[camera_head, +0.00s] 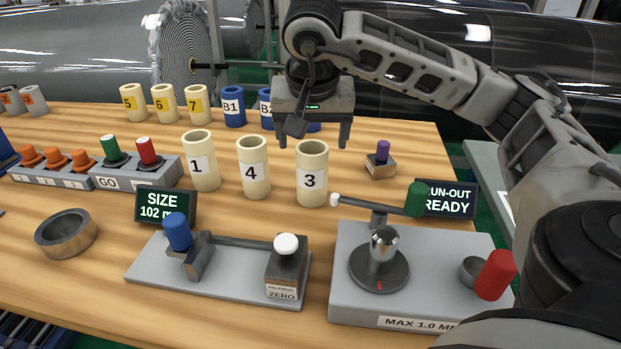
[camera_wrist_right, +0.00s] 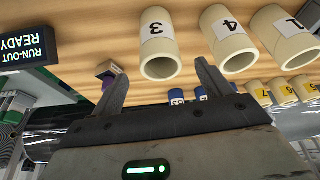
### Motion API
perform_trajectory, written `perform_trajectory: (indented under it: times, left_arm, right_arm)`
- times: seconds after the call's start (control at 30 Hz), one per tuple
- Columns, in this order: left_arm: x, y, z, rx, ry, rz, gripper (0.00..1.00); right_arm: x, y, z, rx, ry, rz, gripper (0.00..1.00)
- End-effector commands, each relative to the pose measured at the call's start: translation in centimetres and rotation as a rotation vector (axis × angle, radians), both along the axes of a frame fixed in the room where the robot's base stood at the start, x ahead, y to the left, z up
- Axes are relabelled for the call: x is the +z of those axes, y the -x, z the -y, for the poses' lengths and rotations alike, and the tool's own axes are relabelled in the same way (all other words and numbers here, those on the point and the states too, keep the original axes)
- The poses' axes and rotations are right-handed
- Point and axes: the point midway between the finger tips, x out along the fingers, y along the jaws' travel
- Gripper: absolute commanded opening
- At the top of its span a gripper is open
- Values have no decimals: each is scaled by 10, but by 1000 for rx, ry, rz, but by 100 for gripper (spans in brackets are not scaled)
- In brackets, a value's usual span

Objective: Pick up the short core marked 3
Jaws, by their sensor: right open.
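The short core marked 3 (camera_head: 311,184) is a cream, hollow cylinder standing upright on the wooden table in the head view. It also shows in the right wrist view (camera_wrist_right: 159,56), upside down, beyond the fingertips. My right gripper (camera_head: 313,143) is open and empty, with its fingers pointing down just above and behind the core's top. In the head view the fingertips are close to the core's rim; I cannot tell whether they touch it. My left gripper is not in view.
Core 4 (camera_head: 253,168) stands close left of core 3, and core 1 (camera_head: 200,162) further left. A small block with a purple peg (camera_head: 381,160) is to the right. The run-out gauge (camera_head: 400,275) and size gauge (camera_head: 220,265) stand in front. Blue cores (camera_head: 233,107) stand behind.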

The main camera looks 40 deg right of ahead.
Motion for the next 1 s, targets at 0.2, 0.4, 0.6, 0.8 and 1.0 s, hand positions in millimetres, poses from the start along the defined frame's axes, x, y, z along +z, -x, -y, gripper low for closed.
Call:
perform_trajectory:
  times: [0.2, 0.4, 0.6, 0.8, 1.0]
  left_arm:
    - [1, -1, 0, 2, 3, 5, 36]
    - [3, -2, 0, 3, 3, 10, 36]
    - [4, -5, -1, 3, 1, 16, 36]
    - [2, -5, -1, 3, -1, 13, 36]
    - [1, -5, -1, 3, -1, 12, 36]
  right_arm:
    - [-20, -6, 6, 0, 0, 0, 78]
    - [-41, -9, 9, -1, 0, -4, 78]
    - [-66, -15, 15, -1, 1, -2, 78]
    - [-70, -17, 16, 0, -1, 1, 78]
    - [-70, -17, 16, 0, -1, 1, 50]
